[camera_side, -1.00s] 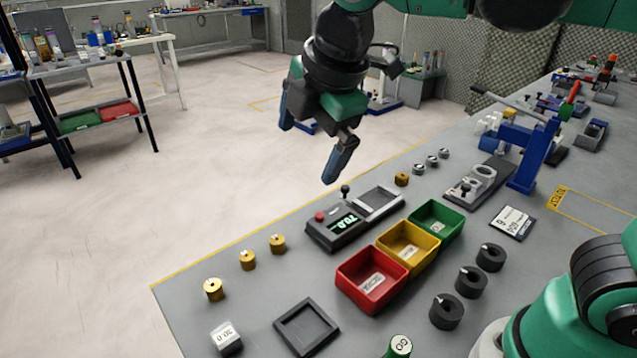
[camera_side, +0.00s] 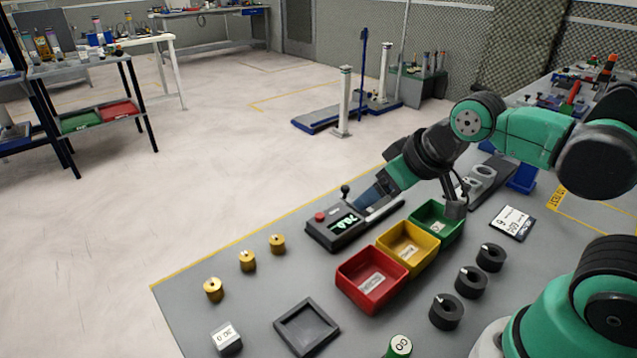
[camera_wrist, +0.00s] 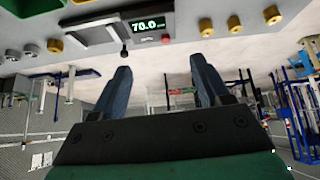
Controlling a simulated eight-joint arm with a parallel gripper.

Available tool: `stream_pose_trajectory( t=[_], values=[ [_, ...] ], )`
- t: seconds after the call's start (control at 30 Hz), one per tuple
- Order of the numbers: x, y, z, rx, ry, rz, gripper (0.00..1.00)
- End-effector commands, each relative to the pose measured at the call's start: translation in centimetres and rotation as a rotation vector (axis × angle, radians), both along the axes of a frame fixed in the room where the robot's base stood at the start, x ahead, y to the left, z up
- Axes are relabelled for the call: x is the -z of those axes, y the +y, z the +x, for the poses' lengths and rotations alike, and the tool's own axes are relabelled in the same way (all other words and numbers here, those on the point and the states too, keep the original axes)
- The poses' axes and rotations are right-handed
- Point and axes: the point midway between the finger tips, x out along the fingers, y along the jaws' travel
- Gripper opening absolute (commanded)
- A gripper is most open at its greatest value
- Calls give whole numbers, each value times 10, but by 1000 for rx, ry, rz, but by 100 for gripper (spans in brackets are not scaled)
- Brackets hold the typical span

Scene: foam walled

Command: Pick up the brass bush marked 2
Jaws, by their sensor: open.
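Three brass bushes stand in a row near the bench's left edge in the side view: a front one (camera_side: 213,289), a middle one (camera_side: 247,261) and a back one (camera_side: 277,244). I cannot read their marks. They also show at the upper right of the wrist view (camera_wrist: 235,24). Another brass piece (camera_wrist: 55,46) shows at the upper left of the wrist view; my arm hides it in the side view. My gripper (camera_wrist: 160,68) is open and empty, tilted low near the scale (camera_side: 340,228), with a blue finger (camera_side: 370,196) beside it. It is apart from the three bushes.
Red (camera_side: 350,285), yellow (camera_side: 390,248) and green (camera_side: 428,219) bins stand right of the scale. A dark square tray (camera_side: 283,323) and a block marked 30.0 (camera_side: 226,338) lie in front. Several black rings (camera_side: 471,282) stand right. Bench is bare between bushes and tray.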

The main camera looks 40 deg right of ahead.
Motion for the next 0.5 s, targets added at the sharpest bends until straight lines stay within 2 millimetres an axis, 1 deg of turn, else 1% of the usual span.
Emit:
stream_pose_trajectory(
  t=[0.07,0.13,0.27,0.37,0.5],
  values=[
    [-1,4,6,-69,20,-63,69],
    [-2,8,15,-173,52,-162,69],
    [-1,23,39,-434,132,-414,69],
    [5,37,60,-637,196,-622,69],
    [18,64,86,-901,288,-908,69]
  ],
)
